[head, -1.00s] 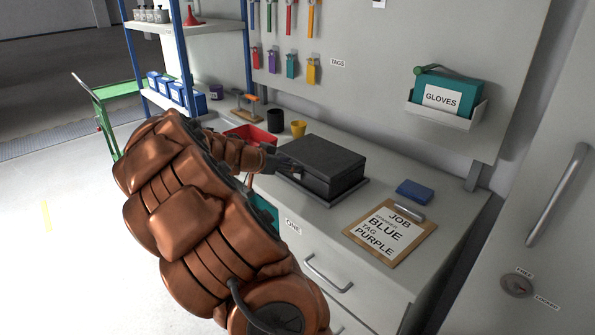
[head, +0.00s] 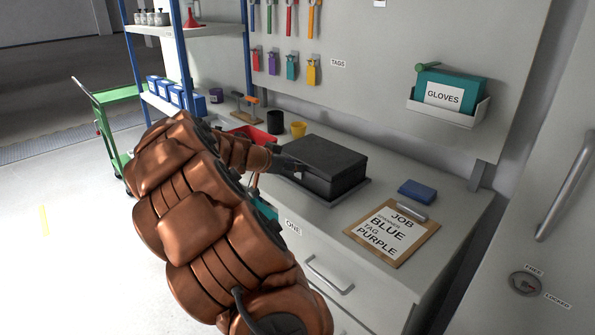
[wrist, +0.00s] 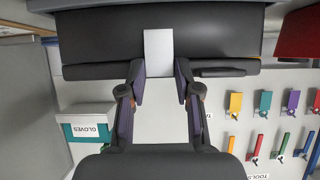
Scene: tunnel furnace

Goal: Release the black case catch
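The black case (head: 328,163) sits shut on a dark tray on the workbench; its dark front fills the top of the wrist view (wrist: 100,35). Its catch, a pale grey upright plate (wrist: 158,52), is in the middle of that front in the wrist view. My gripper (wrist: 160,72) is open there, one fingertip on each side of the catch's lower part, with narrow gaps. Whether the tips touch the case cannot be told. In the head view my gripper (head: 288,163) is at the case's left front side and hides most of the catch.
A red bin (head: 254,137), a dark cup (head: 275,121) and a yellow cup (head: 298,130) stand behind and left of the case. A clipboard (head: 391,233) and blue block (head: 417,191) lie at right. The glove box (head: 446,95) hangs on the wall.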

